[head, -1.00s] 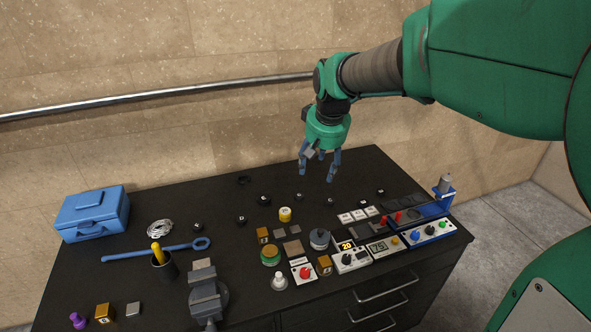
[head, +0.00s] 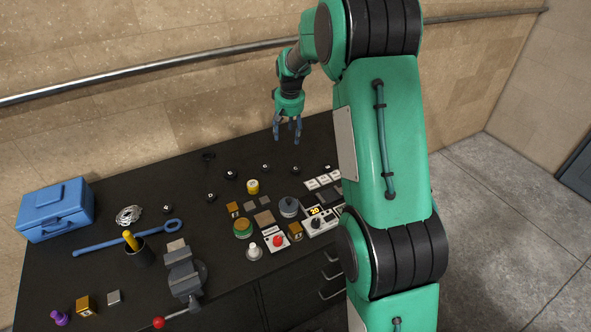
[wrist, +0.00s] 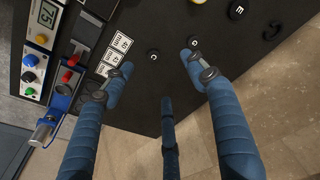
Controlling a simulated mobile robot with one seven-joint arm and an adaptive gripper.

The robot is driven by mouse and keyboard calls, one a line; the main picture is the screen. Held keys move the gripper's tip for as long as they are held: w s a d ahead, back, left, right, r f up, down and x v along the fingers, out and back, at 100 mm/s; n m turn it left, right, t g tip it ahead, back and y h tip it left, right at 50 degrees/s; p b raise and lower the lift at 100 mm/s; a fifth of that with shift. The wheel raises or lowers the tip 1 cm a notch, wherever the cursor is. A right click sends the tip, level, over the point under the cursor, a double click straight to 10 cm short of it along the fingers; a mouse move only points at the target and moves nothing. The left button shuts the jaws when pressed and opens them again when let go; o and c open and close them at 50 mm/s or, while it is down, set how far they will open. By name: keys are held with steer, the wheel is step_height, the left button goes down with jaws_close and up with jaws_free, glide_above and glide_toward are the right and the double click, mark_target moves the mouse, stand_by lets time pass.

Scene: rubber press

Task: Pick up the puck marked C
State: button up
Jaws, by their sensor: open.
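The puck marked C (wrist: 153,56) is small, black and round with a white letter. It lies flat on the black bench top in the wrist view, just beyond and between my fingers. In the head view it appears to be the small black puck (head: 296,170) below my gripper, its letter too small to read there. My gripper (head: 287,141) has blue fingers spread open and empty, above the back of the bench. It also fills the lower wrist view (wrist: 155,75), with a gap to the pucks.
A similar puck (wrist: 193,41) lies close by at the right fingertip, and a larger black one (wrist: 237,9) lies farther off. White cards (wrist: 112,58) lie beside the left finger. The wall rail (head: 150,78) runs behind. My arm hides the bench's right end.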

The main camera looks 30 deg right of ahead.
steer(key=w+d+f, duration=0.2)
steer(key=d+f, duration=0.1)
steer(key=f, duration=0.3)
steer(key=w+d+f+p, duration=0.1)
steer(key=w+d+f, duration=0.2)
steer(key=f, duration=0.3)
steer(key=shift+w+d+f+g+p, duration=0.25)
steer(key=shift+w+d+g+p, duration=0.05)
steer(key=shift+w+d+g, duration=0.1)
glide_above(296, 168)
steer(key=shift+s+a+f, duration=0.1)
steer(key=shift+s+f, duration=0.1)
steer(key=shift+f, duration=1.95)
steer(key=shift+s+a+f, duration=0.1)
steer(key=shift+s+f, duration=0.05)
steer(key=shift+f, duration=2)
steer(key=shift+w+f, duration=0.2)
steer(key=shift+f, duration=2.4)
steer(key=c, duration=1.2)
